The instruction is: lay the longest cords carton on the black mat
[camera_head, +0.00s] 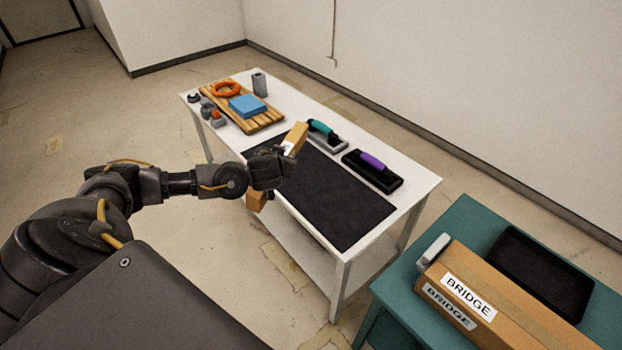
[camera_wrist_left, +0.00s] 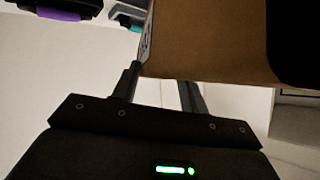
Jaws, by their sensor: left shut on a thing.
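My left gripper (camera_head: 272,170) is shut on a brown cardboard carton (camera_head: 297,137). The carton's two ends show on either side of the gripper, with a white label whose text I cannot read. The carton is above the left part of the black mat (camera_head: 338,194) and reaches past the table's front edge. In the left wrist view the carton (camera_wrist_left: 205,45) sits between the fingers of the left gripper (camera_wrist_left: 160,85). The mat lies flat on the white table, bare where it shows. My right gripper is not in view.
Two trowel-like tools, teal-handled (camera_head: 322,130) and purple-handled (camera_head: 373,168), lie behind the mat. A slatted wooden board (camera_head: 263,120) with a blue block (camera_head: 247,105) and an orange ring (camera_head: 226,88) is at the far left. A teal table (camera_head: 475,222) holds a "BRIDGE" carton (camera_head: 500,305) and black tray (camera_head: 540,270).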

